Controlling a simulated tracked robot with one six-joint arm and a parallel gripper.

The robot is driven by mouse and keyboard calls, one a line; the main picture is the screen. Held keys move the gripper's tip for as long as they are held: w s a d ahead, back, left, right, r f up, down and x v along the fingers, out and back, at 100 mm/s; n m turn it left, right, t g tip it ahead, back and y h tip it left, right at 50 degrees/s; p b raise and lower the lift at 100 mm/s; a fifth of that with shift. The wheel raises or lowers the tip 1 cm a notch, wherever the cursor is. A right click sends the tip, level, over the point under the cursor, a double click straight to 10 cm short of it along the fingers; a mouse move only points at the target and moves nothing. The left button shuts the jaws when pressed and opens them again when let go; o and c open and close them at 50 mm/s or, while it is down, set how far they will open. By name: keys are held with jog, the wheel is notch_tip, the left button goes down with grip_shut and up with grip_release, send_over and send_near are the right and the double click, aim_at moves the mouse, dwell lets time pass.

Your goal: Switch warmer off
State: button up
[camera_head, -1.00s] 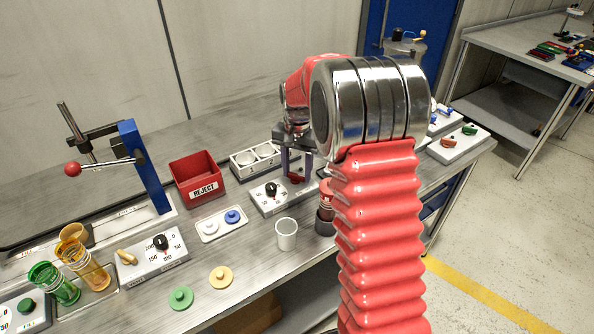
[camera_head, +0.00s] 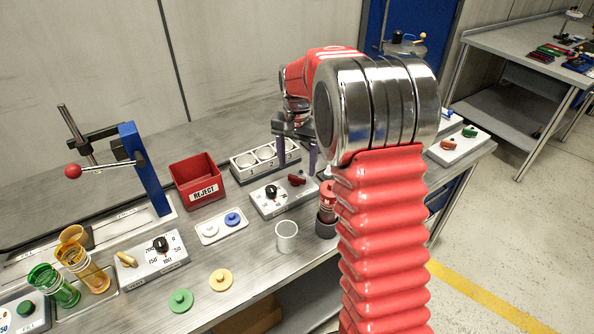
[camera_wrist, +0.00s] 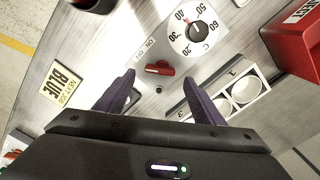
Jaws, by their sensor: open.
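The warmer's control box (camera_head: 283,197) is a pale panel with a black dial (camera_head: 271,192) and a red switch lever (camera_head: 297,180). In the wrist view the dial (camera_wrist: 196,30) has a ring of numbers and a C, and the red lever (camera_wrist: 160,69) lies beside small ON and OFF lettering. I cannot tell for certain which word the lever points at. My gripper (camera_head: 297,148) is open and empty, just above and behind the lever. In the wrist view its two purple fingers (camera_wrist: 159,80) stand apart, with the lever showing between and beyond the tips.
A white holder with round numbered wells (camera_head: 265,158) stands close behind the box. The red REJECT bin (camera_head: 197,180) is to its left. A white cup (camera_head: 286,236) and a red-topped dark holder (camera_head: 326,224) stand in front. A NEXT JOB BLUE sign (camera_wrist: 66,88) lies nearby.

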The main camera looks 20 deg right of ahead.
aim_at(297, 177)
notch_tip(297, 177, up, 10)
dwell(0.4)
jog(key=shift+f, duration=0.1)
jog(key=s+a+r+n+t, duration=0.1)
jog(key=s+a+r+n, duration=0.15)
jog(key=s, duration=0.45)
jog(key=s+a+r+n+t, duration=0.2)
jog(key=s+a+r, duration=0.2)
jog(key=s, duration=0.3)
jog(key=s+a+f+n+t, duration=0.1)
jog(key=s+a+f+n, duration=0.1)
jog(key=s, duration=0.6)
jog(key=s+a+f+n+t, duration=0.1)
jog(key=s+a+f+n, duration=0.1)
jog(key=s, duration=0.6)
jog(key=shift+s+t, duration=0.25)
jog(key=shift+t, duration=0.05)
